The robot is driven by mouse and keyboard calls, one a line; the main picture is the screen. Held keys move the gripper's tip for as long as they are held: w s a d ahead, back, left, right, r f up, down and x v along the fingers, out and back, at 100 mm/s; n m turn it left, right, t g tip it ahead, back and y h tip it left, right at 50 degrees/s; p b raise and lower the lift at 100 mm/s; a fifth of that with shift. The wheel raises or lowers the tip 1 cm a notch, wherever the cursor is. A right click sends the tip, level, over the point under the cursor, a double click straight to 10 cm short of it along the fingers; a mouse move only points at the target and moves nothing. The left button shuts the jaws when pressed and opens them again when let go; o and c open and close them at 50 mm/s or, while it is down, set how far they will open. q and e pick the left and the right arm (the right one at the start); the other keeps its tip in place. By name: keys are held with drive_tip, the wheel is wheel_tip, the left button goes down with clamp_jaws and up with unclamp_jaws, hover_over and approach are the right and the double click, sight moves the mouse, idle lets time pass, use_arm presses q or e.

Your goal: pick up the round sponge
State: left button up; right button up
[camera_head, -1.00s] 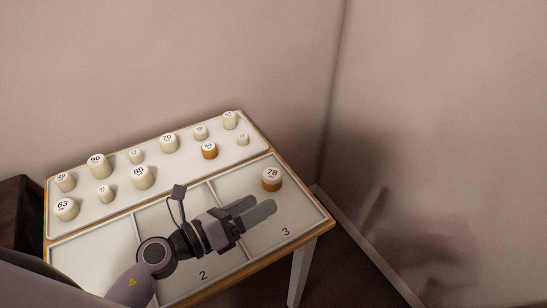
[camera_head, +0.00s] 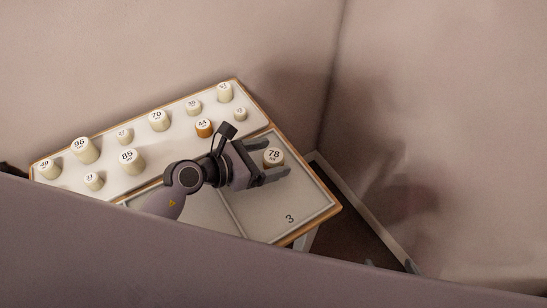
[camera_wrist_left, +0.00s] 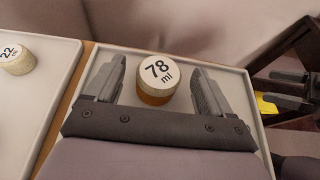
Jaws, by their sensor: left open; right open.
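I see no object that is plainly a round sponge. A short round cylinder marked 78 ml (camera_head: 273,157) stands upright in compartment 3 of the table tray, cream above with an orange lower band in the left wrist view (camera_wrist_left: 155,98). My left gripper (camera_head: 284,157) is open, with a finger on either side of this cylinder. The left wrist view shows gaps between it and both fingers (camera_wrist_left: 158,68). My right gripper (camera_wrist_left: 286,88) seems to be the pair of separated grey fingers at that view's right edge.
A raised back tray (camera_head: 178,128) holds several numbered cream cylinders and an orange one marked 44 (camera_head: 204,128). Compartment 3 (camera_head: 262,212) is bare in front of the 78 cylinder. Walls stand behind and right. My own arm covers the lower head view.

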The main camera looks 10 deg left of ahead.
sight(279, 155)
use_arm(q)
drive_tip(key=shift+x, duration=1.7)
drive_tip(key=c, duration=1)
drive_tip(key=shift+c, duration=0.2)
